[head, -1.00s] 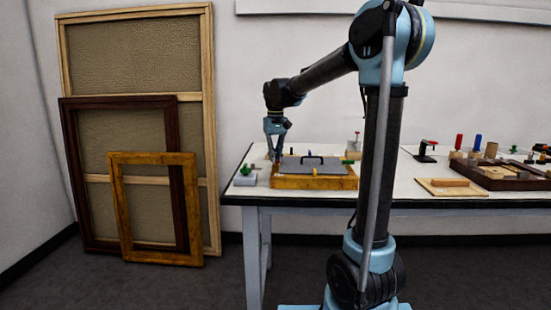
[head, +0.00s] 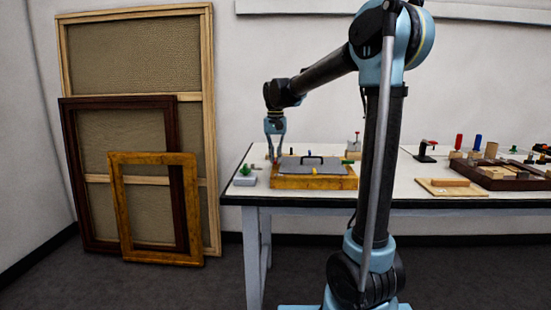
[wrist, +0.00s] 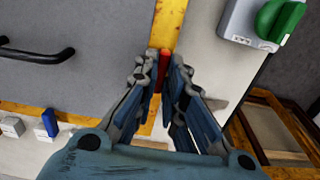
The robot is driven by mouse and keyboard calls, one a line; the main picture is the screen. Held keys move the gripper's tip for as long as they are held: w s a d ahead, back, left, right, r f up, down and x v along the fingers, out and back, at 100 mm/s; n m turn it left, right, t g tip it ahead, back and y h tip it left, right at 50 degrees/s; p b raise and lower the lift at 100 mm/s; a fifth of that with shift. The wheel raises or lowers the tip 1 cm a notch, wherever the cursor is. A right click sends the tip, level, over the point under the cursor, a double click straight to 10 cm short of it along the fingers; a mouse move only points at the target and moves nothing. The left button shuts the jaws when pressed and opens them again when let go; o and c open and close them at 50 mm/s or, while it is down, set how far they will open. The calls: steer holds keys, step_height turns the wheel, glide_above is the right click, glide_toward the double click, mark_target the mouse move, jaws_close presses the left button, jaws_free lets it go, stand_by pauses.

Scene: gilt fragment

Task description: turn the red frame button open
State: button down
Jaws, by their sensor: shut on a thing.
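The red button (wrist: 165,62) shows in the wrist view as a narrow red bar on the gilt frame's edge (wrist: 166,25). My gripper (wrist: 165,75) is shut on it, a finger on each side; the fingers hide part of it. In the head view my gripper (head: 273,160) points down at the left end of the gilt frame (head: 300,183), which lies flat on the table. A grey panel (wrist: 90,60) with a black handle (wrist: 40,55) fills the frame.
A grey box with a green knob (wrist: 280,18) stands close beside the frame. A yellow piece (head: 314,171) and a green piece (head: 347,162) sit on other frame sides.

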mark_target(275, 159)
steer(key=shift+w, duration=0.1)
steer(key=c, duration=1.7)
jaws_free()
step_height(275, 159, up, 12)
steer(key=shift+f, duration=0.1)
